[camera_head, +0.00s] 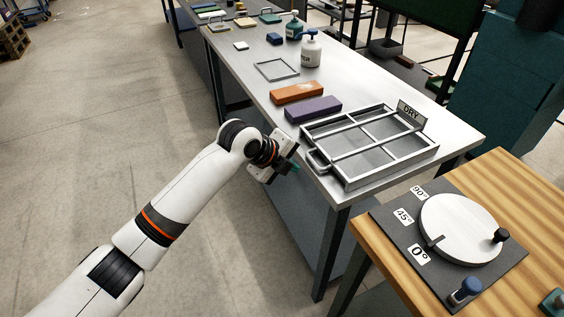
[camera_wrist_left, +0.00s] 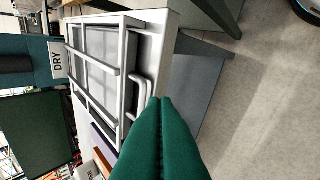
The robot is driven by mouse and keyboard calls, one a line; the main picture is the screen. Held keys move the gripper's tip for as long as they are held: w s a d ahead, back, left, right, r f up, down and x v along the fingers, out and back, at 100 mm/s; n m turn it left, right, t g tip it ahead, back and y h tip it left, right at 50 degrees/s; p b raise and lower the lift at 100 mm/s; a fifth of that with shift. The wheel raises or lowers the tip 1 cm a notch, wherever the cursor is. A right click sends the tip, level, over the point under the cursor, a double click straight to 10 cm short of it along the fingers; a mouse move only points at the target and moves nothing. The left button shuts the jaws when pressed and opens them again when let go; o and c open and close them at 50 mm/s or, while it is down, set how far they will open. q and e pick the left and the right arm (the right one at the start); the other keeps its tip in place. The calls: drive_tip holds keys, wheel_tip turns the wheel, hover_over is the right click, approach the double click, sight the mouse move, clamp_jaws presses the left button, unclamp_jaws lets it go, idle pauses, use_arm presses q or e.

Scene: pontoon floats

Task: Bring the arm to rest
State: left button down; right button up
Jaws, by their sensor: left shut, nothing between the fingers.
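My left arm (camera_head: 180,200) comes in from the lower left in the head view. Its gripper (camera_head: 291,167) hangs just off the near edge of the grey table, in front of the rack marked DRY. In the left wrist view the green fingers (camera_wrist_left: 163,110) are pressed together with nothing between them. The grey metal rack (camera_head: 347,178) lies on the table beside the gripper and also shows in the left wrist view (camera_wrist_left: 127,90), with its handle by the fingertips. I cannot tell whether the fingers touch anything. My right gripper shows in neither view.
Orange (camera_head: 297,92) and purple (camera_head: 313,109) blocks lie left of the rack, with a thin grey frame (camera_head: 276,70) and white bottle (camera_head: 311,51) beyond. A wooden table (camera_head: 395,265) with a white dial (camera_head: 458,225) stands at right.

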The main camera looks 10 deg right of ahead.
use_arm(q)
drive_tip(key=v, duration=0.3)
drive_tip(key=shift+s+a+r, duration=0.15)
drive_tip(key=shift+a, duration=0.15)
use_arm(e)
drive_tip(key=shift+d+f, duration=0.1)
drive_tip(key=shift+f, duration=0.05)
